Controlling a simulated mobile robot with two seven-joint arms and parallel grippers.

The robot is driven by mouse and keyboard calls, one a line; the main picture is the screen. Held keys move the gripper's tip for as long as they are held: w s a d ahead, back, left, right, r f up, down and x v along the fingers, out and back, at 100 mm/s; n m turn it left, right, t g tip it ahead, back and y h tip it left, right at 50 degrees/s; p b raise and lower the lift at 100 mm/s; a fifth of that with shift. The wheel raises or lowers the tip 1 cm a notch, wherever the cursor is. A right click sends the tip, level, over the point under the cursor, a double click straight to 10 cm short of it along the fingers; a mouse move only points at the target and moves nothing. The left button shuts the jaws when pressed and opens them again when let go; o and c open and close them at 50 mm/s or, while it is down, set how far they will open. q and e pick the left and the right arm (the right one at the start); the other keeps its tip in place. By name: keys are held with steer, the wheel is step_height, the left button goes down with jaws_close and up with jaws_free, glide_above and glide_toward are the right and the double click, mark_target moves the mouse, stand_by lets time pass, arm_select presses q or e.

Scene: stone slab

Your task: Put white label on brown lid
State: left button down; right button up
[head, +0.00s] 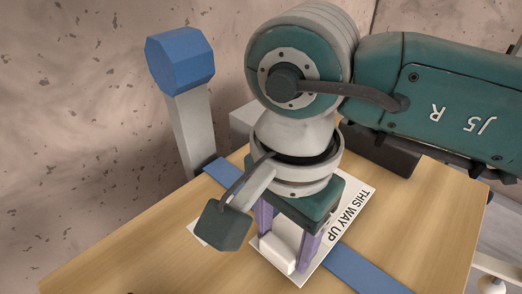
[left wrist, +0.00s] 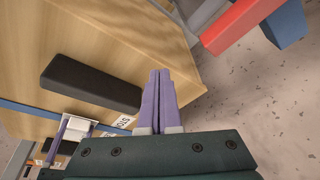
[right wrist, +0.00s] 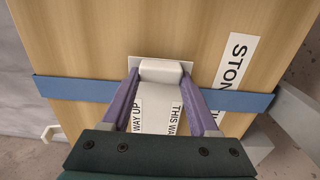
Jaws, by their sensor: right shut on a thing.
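The brown lid (head: 130,255) is a wooden surface crossed by a blue strap (head: 360,270). The white label (head: 345,215), a flat sheet printed "THIS WAY UP", is over its middle and covers part of the strap. A raised white block (right wrist: 160,71) stands up from the label. My right gripper (head: 282,245) points down and is shut on this block; its fingers (right wrist: 158,78) are on either side. I cannot tell whether the label touches the lid. My left gripper (left wrist: 159,75) is shut and empty beside the lid, seen only in the left wrist view.
A black block (left wrist: 90,85) lies near the lid's edge. A grey post with a blue top (head: 180,65) stands behind. A red bar (left wrist: 240,25) is beyond the left gripper.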

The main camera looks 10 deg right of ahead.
steer(key=shift+f, duration=0.65)
steer(key=shift+f, duration=0.1)
steer(key=shift+f+b, duration=0.15)
steer(key=shift+b, duration=0.15)
steer(key=o, duration=1.3)
